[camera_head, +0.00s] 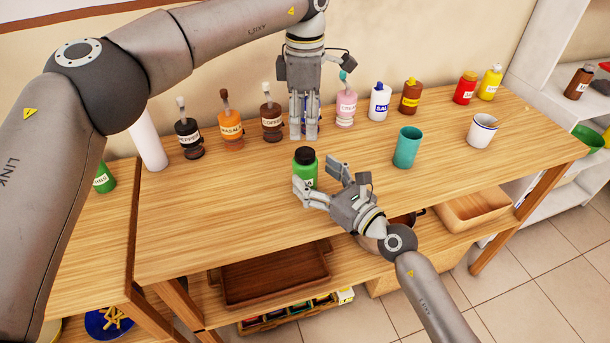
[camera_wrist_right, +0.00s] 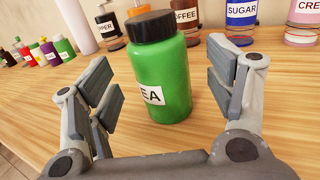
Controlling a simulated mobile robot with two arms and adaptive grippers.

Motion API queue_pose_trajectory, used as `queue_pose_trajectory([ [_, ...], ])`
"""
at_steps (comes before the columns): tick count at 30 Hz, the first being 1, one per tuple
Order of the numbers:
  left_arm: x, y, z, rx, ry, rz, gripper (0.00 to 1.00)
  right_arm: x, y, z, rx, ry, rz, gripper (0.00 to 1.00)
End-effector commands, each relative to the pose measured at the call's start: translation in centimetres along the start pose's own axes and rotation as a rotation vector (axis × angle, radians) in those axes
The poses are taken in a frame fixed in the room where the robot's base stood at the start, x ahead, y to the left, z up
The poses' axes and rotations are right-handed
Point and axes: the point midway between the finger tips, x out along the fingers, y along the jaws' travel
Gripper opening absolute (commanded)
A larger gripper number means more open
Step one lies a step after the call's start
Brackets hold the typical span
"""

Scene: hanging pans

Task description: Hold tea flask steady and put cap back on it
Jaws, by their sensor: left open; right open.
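The green tea flask (camera_head: 308,172) stands upright on the wooden table, with its black cap (camera_head: 305,155) sitting on top. In the right wrist view the flask (camera_wrist_right: 163,82) and cap (camera_wrist_right: 151,26) are close, and the label is partly turned away. How tightly the cap sits cannot be told. My right gripper (camera_head: 319,181) is open, with its fingers on either side of the flask and visible gaps between. My left gripper (camera_head: 304,136) points down behind the flask and is open and empty.
Along the back stand pepper (camera_head: 188,140), masala (camera_head: 231,130) and coffee (camera_head: 271,122) jars. A sugar jar (camera_wrist_right: 241,12) is mostly hidden behind my left gripper in the head view. A teal cup (camera_head: 407,150) and white mug (camera_head: 481,132) stand to the right. The table's front left is clear.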

Motion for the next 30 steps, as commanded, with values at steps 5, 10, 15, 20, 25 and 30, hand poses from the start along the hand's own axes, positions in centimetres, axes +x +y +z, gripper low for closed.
queue_pose_trajectory([
  [5,0.0,0.0,0.0,0.000,0.000,0.000,0.56,2.5,0.0,0.0,0.000,0.000,0.000,0.76],
  [10,0.0,0.0,0.0,0.000,0.000,0.000,0.56,3.6,0.0,0.0,-0.002,0.000,0.000,0.76],
  [15,0.0,0.0,0.0,0.000,0.000,0.000,0.56,3.8,0.0,0.0,-0.002,0.000,0.000,0.76],
  [20,0.0,0.0,0.0,0.000,0.000,0.000,0.56,3.8,0.0,0.0,-0.002,0.000,0.000,0.76],
  [25,0.0,0.0,0.0,0.000,0.000,0.000,0.56,3.8,0.0,0.0,-0.001,0.000,0.000,0.54],
  [30,0.0,0.0,0.0,0.000,0.000,0.000,0.56,3.8,0.0,0.0,-0.001,0.000,0.000,0.32],
])
